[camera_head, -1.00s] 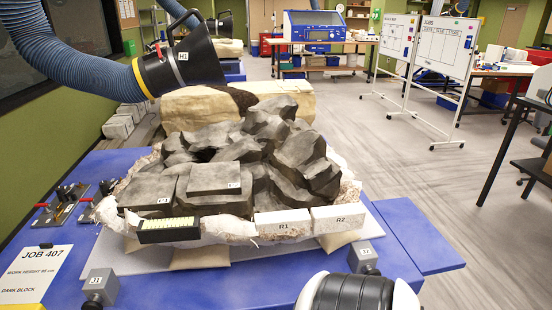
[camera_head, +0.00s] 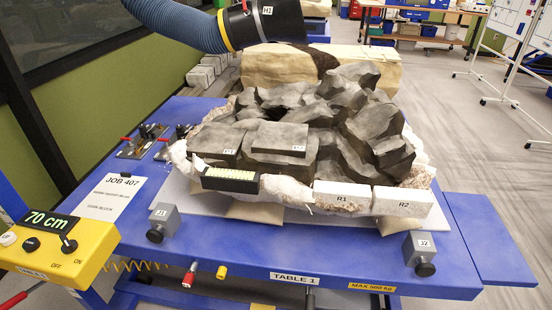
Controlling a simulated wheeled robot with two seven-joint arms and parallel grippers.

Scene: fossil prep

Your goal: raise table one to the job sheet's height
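Table one is blue with a "TABLE 1" label (camera_head: 295,278) on its front edge. The job sheet (camera_head: 113,200) lies on its left side, headed "JOB 407"; its work height line is small and blurred now, but reads about 85 cm in the earlier view. A yellow control box (camera_head: 85,262) stands at the lower left. Its display (camera_head: 50,222) reads 70 cm. It carries a black knob (camera_head: 69,245) near OFF and ON marks, a black button (camera_head: 31,244) and a white button (camera_head: 8,239). Neither of my grippers shows.
A dark rock block (camera_head: 280,140) in white jacketing sits on the table, with blocks R1 (camera_head: 342,196) and R2 (camera_head: 403,201) in front. Jacks J1 (camera_head: 163,222) and J2 (camera_head: 419,252) stand at the front corners. A hose hood (camera_head: 265,22) hangs above the back.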

